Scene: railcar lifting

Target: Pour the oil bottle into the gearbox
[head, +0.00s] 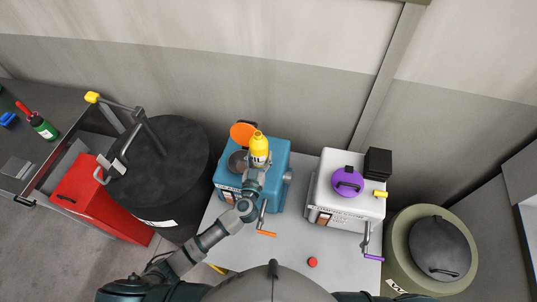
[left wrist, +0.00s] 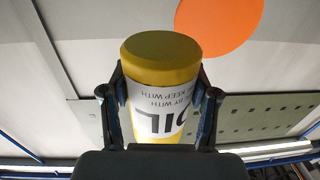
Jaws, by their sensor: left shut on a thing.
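The yellow oil bottle (head: 259,144) with a white label is in my left gripper (head: 257,165), over the blue gearbox (head: 227,180). In the left wrist view, both fingers of the left gripper (left wrist: 160,98) press on the sides of the bottle (left wrist: 160,60), and its label lettering is upside down. How far the bottle is tilted I cannot tell. The gearbox's orange round lid (head: 241,132) stands open at the back; it also shows in the left wrist view (left wrist: 222,22). A dark round opening (head: 238,162) shows left of the bottle. No oil stream is visible. My right gripper is not in view.
A white box (head: 325,195) with a purple lid (head: 347,182) stands right on the grey table (head: 290,255). A red button (head: 312,262) is at the front. A black drum (head: 165,165) and red cabinet (head: 85,195) are left; an olive barrel (head: 400,245) is right.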

